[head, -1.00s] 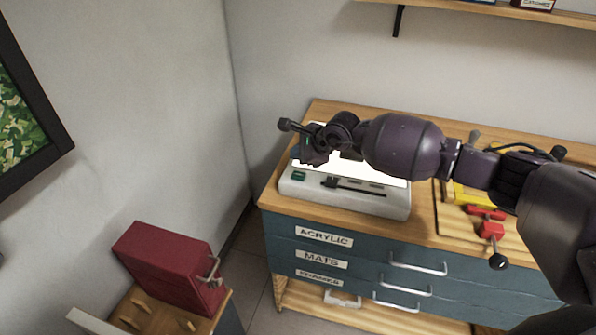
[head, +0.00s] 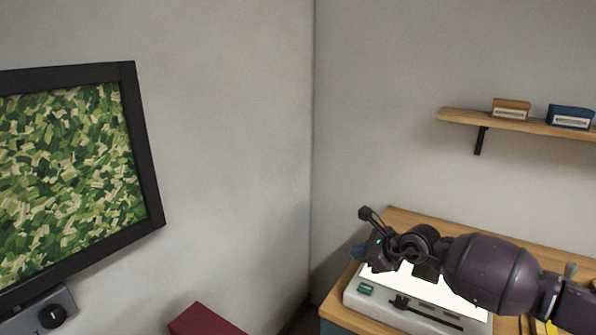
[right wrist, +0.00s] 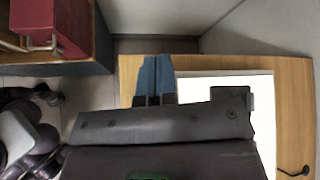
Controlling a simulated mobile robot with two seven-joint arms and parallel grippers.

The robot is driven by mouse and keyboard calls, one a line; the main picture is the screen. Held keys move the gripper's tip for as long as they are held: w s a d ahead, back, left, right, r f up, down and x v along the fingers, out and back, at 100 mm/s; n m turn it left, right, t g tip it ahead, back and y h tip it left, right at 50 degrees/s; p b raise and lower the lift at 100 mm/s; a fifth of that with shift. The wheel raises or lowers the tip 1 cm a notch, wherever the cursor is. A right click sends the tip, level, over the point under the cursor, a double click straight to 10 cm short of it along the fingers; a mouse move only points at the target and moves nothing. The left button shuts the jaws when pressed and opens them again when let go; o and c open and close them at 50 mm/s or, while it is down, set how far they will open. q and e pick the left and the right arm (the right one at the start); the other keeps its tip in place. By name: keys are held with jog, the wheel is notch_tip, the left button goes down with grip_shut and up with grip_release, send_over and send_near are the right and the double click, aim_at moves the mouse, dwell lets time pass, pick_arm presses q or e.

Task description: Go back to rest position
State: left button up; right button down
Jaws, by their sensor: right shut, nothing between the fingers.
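My right gripper (head: 359,252) is at the lower right of the head view, above the left part of a white light box (head: 361,301) with a glowing top. Its arm comes in from the right. In the right wrist view its two blue fingers (right wrist: 157,78) lie side by side, shut with nothing between them. They point towards the bench's edge, beside the bright panel. My left gripper is in neither view.
The light box stands on a wooden bench top (head: 421,220) in the corner. A wall shelf (head: 463,118) holds small boxes above. A framed green picture (head: 66,165) hangs at left. A red case (head: 203,322) shows at the bottom edge and in the wrist view (right wrist: 58,25).

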jog(key=s+a+r+m+t+y, duration=0.45)
jog(key=a+r+m+y, duration=0.25)
jog(key=r+m, duration=0.6)
jog(key=s+d+f+m+t+h, duration=0.2)
jog(key=s+d+f+m+h, duration=0.3)
jog(key=f+m, duration=0.65)
jog(key=s+d+f+m+t+h, duration=0.2)
jog(key=s+d+f+m+h, duration=0.35)
jog(key=m, duration=1.05)
jog(key=s+d+f+m+g+h, duration=0.2)
jog(key=s+d+f+m, duration=0.1)
jog(key=s+f, duration=0.6)
jog(key=s+d+f+m+g+h, duration=0.2)
jog(key=s+d+f+m, duration=0.2)
jog(key=s+f, duration=0.4)
jog(key=s+m, duration=0.1)
jog(key=s, duration=0.3)
jog(key=shift+s+f, duration=0.35)
